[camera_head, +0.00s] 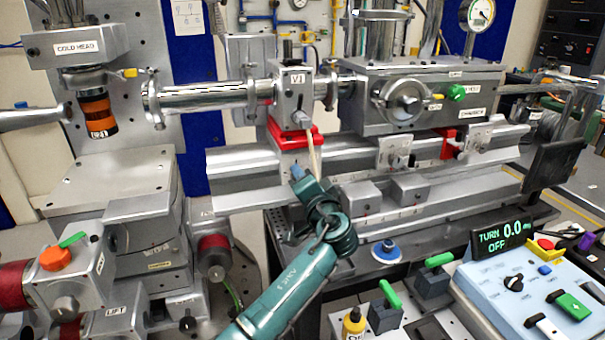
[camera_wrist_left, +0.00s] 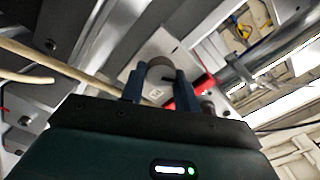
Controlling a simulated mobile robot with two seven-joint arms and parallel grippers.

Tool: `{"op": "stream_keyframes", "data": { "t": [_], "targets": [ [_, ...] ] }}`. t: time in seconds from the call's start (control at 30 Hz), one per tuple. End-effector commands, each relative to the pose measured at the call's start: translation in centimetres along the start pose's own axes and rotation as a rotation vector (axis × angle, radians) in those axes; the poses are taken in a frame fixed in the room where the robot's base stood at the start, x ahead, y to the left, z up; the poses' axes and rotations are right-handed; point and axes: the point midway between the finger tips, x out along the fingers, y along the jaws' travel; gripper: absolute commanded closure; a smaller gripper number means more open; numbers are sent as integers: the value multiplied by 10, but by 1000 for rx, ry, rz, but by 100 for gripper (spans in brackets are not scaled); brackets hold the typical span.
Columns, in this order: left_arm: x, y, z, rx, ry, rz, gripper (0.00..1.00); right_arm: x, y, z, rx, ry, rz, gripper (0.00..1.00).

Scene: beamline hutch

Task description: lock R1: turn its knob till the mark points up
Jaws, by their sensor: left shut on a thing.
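My left gripper (camera_head: 297,172) reaches up from below to the rail, just under the red carrier (camera_head: 292,136) that bears the V1 block (camera_head: 291,96). In the left wrist view its two blue fingers (camera_wrist_left: 160,88) are closed on the sides of a grey, round-topped knob (camera_wrist_left: 160,64). In the head view the fingers and arm hide this knob. I cannot read an R1 label there, and the knob's mark cannot be made out. A small pale label shows between the fingers. My right gripper is in neither view.
A thin tan stick (camera_head: 314,158) stands close beside the fingers; tan rods also show at left in the left wrist view (camera_wrist_left: 62,66). Grey blocks (camera_head: 361,196) sit right of my gripper. The chamber (camera_head: 430,90), control box (camera_head: 530,295) and green-handled parts (camera_head: 432,280) lie further right.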

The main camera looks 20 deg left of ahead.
Motion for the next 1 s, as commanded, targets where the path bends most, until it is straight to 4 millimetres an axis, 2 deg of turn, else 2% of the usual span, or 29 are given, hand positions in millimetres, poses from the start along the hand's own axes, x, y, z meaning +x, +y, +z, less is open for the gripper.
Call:
{"op": "stream_keyframes", "data": {
  "t": [0.17,0.5,1.0],
  "targets": [
    [0,-2,-1,166,-1,1,92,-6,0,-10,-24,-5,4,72],
    [0,0,0,415,-1,0,92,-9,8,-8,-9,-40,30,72],
    [0,2,1,546,-1,-1,92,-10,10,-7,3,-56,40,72]
  ]
}}
